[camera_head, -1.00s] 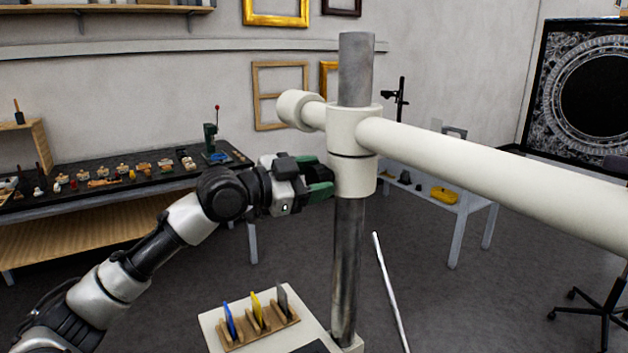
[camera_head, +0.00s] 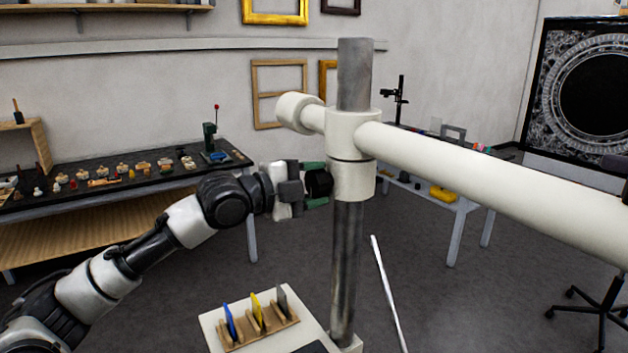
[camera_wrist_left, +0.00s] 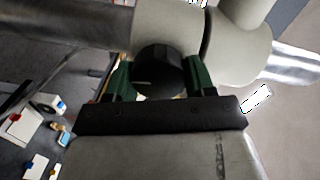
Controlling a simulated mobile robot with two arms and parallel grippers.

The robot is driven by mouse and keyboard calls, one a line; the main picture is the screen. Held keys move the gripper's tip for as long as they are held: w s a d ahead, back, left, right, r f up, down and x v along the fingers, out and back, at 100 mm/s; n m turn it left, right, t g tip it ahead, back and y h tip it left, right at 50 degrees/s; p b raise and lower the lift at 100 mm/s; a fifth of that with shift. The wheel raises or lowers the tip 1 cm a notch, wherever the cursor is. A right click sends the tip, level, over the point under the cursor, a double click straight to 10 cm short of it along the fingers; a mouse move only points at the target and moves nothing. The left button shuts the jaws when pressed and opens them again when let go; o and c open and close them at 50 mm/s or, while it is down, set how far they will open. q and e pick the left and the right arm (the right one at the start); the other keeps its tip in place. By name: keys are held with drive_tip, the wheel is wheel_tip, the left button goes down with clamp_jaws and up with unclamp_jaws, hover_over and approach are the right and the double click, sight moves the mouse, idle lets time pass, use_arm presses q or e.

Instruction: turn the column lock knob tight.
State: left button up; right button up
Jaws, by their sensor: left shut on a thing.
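The metal column (camera_head: 347,265) stands upright with a cream collar (camera_head: 352,178) around it. The black lock knob (camera_head: 320,183) sits on the left side of the collar. My left gripper (camera_head: 317,184) is at the knob, with one green finger above it and one below. In the left wrist view the round black knob (camera_wrist_left: 160,69), with a pale line on its face, lies between the two green fingers (camera_wrist_left: 158,80), and the gripper is shut on it. The collar (camera_wrist_left: 165,22) shows just behind the knob there. My right gripper is not in view.
A thick cream boom (camera_head: 480,170) runs from the collar to the right. A wooden rack (camera_head: 262,328) with blue, yellow and grey cards stands on the base by the column. A workbench (camera_head: 130,200) with small parts is behind my left arm.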

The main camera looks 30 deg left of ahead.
use_arm(q)
drive_tip(key=shift+m, duration=0.4)
drive_tip(key=shift+f, duration=0.1)
drive_tip(key=o, duration=0.9)
drive_tip(key=shift+s, duration=0.1)
drive_tip(key=shift+s+a, duration=0.25)
drive_tip(key=shift+b+v, duration=3.1)
drive_tip(key=shift+v, duration=1.9)
